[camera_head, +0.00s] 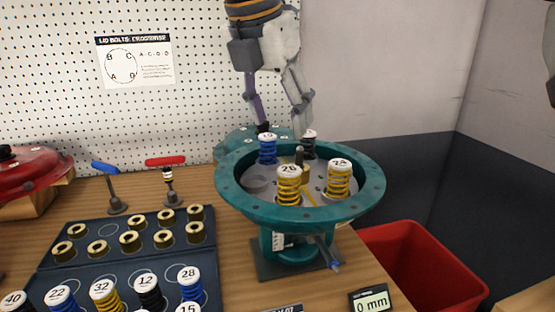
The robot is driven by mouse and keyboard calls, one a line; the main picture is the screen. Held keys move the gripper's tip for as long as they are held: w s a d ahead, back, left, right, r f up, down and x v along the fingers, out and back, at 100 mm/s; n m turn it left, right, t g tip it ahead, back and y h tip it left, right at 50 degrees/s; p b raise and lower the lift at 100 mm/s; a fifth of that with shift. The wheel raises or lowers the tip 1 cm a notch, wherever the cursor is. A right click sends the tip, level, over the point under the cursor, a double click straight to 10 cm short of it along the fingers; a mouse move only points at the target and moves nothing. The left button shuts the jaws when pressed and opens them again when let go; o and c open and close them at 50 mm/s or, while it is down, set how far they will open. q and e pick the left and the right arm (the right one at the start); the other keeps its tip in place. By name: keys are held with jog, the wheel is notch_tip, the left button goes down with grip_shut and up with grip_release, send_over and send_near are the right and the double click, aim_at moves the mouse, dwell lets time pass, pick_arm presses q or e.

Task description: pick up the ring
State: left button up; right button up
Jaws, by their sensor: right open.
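Several small brass rings (132,238) with dark centres sit in rows on a dark tray (107,273) at the lower left. I cannot tell which one is the task's ring. My right gripper (283,128) hangs down from the top of the picture, fingers spread, with nothing seen between them. Its fingertips are over the back of the teal round housing (232,197), near a blue spring (267,150) and a black spring (309,146). It is well to the right of the brass rings. Whether the fingertips touch anything is unclear. My left gripper is not in view.
Two yellow springs (289,186) (339,180) stand in the housing. A blue-handled tool (112,190) and a red-handled tool (170,182) stand behind the tray. Numbered springs (103,296) fill the tray's front. A red bin (410,262) is at right.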

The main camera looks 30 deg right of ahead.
aim_at(298, 160)
jog(key=x, duration=0.7)
jog(key=s+d+x, duration=0.1)
jog(key=x, duration=0.3)
jog(key=shift+r, duration=0.15)
grip_shut()
